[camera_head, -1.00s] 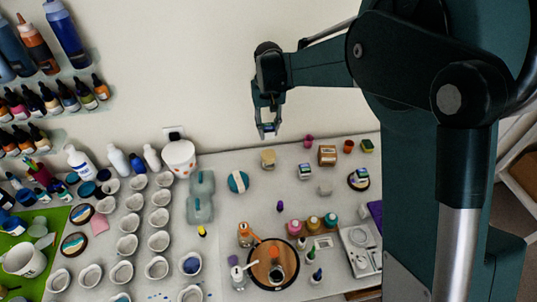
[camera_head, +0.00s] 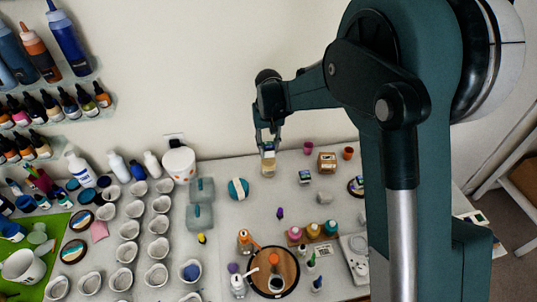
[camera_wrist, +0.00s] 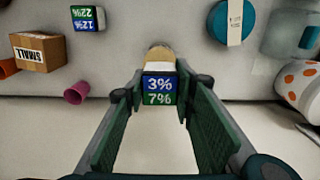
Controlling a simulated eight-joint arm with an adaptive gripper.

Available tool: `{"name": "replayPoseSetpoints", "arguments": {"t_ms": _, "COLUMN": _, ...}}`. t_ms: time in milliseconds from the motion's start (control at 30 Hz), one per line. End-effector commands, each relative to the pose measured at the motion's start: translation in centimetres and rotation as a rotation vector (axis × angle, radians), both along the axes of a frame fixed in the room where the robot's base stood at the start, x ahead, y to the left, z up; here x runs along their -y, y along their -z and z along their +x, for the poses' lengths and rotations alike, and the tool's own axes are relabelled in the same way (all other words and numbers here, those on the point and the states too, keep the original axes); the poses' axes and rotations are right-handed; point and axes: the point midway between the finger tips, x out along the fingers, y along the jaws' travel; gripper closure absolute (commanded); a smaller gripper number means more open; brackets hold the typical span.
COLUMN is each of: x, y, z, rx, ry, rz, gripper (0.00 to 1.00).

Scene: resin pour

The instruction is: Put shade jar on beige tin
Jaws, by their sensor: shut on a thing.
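The shade jar (camera_wrist: 159,90) is a small block with a blue and green label reading 3% and 7% in the wrist view. My gripper (camera_wrist: 158,102) is shut on it, one green pad on each side. In the head view my gripper (camera_head: 268,146) is just above the beige tin (camera_head: 268,169) near the wall. In the wrist view the beige tin (camera_wrist: 160,53) shows only partly, beyond the held jar. The jar hides the rest of it. I cannot tell whether the jar touches the tin.
A similar labelled jar (camera_wrist: 88,18) and a brown box (camera_wrist: 39,52) stand nearby, with a pink cup (camera_wrist: 76,94). A teal round item (camera_head: 238,188) lies left of the tin. A wooden round board (camera_head: 273,268) with bottles lies nearer the front.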

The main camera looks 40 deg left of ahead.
Motion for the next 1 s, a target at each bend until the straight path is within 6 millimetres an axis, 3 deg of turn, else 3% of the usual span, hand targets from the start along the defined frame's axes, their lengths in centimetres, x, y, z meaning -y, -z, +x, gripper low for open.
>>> {"name": "replayPoseSetpoints", "arguments": {"t_ms": 467, "x": 0.0, "y": 3.6, "z": 0.0, "rx": 0.0, "ry": 0.0, "rz": 0.0, "gripper": 0.87}}
{"name": "replayPoseSetpoints", "arguments": {"t_ms": 967, "x": 0.0, "y": 4.2, "z": 0.0, "rx": 0.0, "ry": 0.0, "rz": 0.0, "gripper": 0.87}}
{"name": "replayPoseSetpoints", "arguments": {"t_ms": 1000, "x": 0.0, "y": 4.1, "z": 0.0, "rx": 0.0, "ry": 0.0, "rz": 0.0, "gripper": 0.68}}
